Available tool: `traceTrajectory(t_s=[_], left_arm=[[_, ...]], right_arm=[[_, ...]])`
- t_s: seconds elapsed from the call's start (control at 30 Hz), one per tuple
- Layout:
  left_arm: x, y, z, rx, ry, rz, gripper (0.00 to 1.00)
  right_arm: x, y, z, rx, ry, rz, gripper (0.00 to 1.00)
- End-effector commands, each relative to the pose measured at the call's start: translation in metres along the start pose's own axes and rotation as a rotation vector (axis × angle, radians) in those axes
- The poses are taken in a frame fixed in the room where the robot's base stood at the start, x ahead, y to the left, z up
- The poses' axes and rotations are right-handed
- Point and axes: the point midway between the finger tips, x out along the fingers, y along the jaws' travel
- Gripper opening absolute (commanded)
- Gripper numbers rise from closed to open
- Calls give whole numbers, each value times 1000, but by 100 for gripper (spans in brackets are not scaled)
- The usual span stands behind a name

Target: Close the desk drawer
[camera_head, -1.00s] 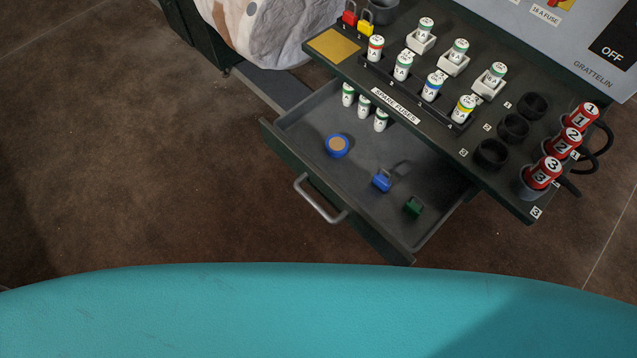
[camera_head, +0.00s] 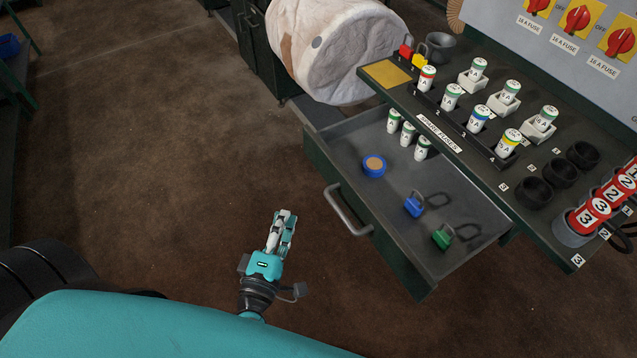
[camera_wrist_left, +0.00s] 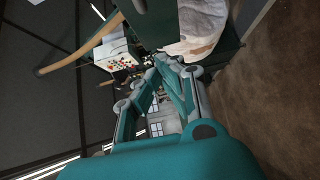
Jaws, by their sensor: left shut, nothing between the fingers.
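The desk drawer (camera_head: 441,259) stands pulled out from under the dark green desk top (camera_head: 540,196). Its metal bar handle (camera_head: 347,212) is on its front face. In the drawer lie a blue round tin (camera_head: 373,166), a blue padlock (camera_head: 413,206), a green padlock (camera_head: 443,238) and several white fuses (camera_head: 408,134). My left gripper (camera_head: 283,222) is shut and empty, in front of the drawer to the left of the handle and apart from it. Its fingers also show in the left wrist view (camera_wrist_left: 165,66). My right gripper is not in view.
The desk top carries fuses, black round sockets (camera_head: 534,192) and red numbered plugs (camera_head: 590,214). Brown floor (camera_head: 140,150) is open left of the drawer.

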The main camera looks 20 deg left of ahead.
Motion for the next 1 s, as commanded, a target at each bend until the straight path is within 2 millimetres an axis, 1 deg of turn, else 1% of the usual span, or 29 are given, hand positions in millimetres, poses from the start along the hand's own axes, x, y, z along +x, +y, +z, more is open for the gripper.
traceTrajectory(t_s=[0.13, 0.2, 0.4, 0.53, 0.6, 0.7, 0.83, 1.0], left_arm=[[19, 4, 0, -1, 3, 4, 0], [32, 4, 0, 0, 1, 5, 0], [77, 4, 1, 0, 0, 4, 0], [102, 4, 1, 1, 0, 4, 0], [109, 2, 11, -1, -1, 1, 0], [118, 2, 20, 1, -1, 1, 0], [124, 1, 26, 3, -1, 1, 0], [126, 0, 29, 5, -1, 0, 0]], right_arm=[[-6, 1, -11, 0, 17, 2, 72], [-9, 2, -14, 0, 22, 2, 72], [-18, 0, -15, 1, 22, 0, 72], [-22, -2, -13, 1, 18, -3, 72], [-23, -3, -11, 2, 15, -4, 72], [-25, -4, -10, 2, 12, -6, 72], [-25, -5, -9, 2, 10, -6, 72], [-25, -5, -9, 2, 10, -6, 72]])
